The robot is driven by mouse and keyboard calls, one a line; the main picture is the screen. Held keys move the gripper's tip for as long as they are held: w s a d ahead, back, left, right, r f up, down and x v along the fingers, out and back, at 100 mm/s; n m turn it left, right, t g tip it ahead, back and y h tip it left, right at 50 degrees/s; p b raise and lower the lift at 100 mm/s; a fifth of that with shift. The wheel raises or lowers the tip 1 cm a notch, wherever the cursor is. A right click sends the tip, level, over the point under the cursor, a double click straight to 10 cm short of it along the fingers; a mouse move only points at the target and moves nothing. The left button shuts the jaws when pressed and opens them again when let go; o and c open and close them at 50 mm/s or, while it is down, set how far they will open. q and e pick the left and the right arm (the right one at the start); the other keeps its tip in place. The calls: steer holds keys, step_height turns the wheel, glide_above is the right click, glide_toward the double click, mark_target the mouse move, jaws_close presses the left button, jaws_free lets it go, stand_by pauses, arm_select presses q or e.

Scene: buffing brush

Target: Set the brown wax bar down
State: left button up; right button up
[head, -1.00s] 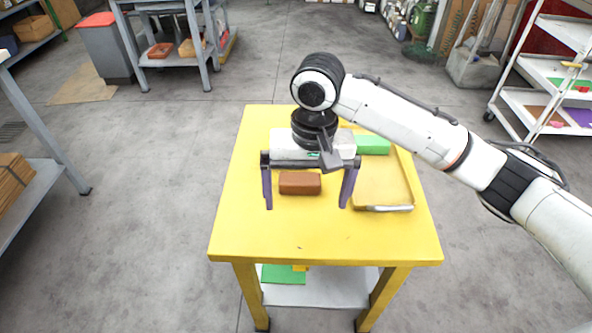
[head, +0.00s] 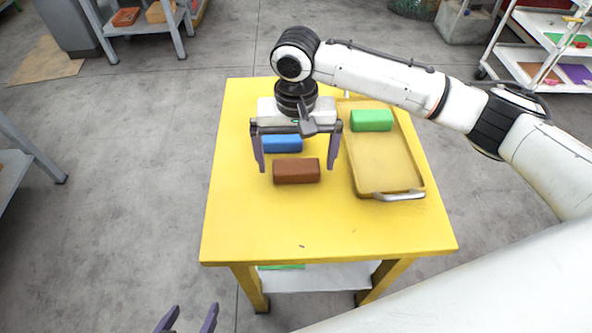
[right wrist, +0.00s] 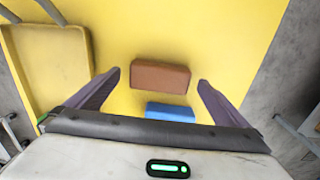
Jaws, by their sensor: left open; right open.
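The brown wax bar (head: 297,171) lies on the yellow table (head: 300,225), left of the tray. My right gripper (head: 296,168) is open above it, with the purple fingers apart on either side. In the right wrist view the brown bar (right wrist: 160,76) lies beyond and between the open fingertips, and no contact with them shows. A blue bar (head: 282,144) lies just behind the brown bar, partly hidden by the right gripper; it also shows in the right wrist view (right wrist: 170,112). My left gripper (head: 192,318) is open and empty at the bottom edge of the head view.
A yellow tray (head: 385,180) with a silver handle stands on the table's right side and holds a green bar (head: 371,120). The table's front and left parts are clear. A white shelf rack (head: 545,50) stands at the upper right, away from the table.

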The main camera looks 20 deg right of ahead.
step_height(320, 180, down, 3)
steer(key=shift+w+r, duration=0.1)
steer(key=shift+r, duration=0.1)
steer(key=c, duration=1.3)
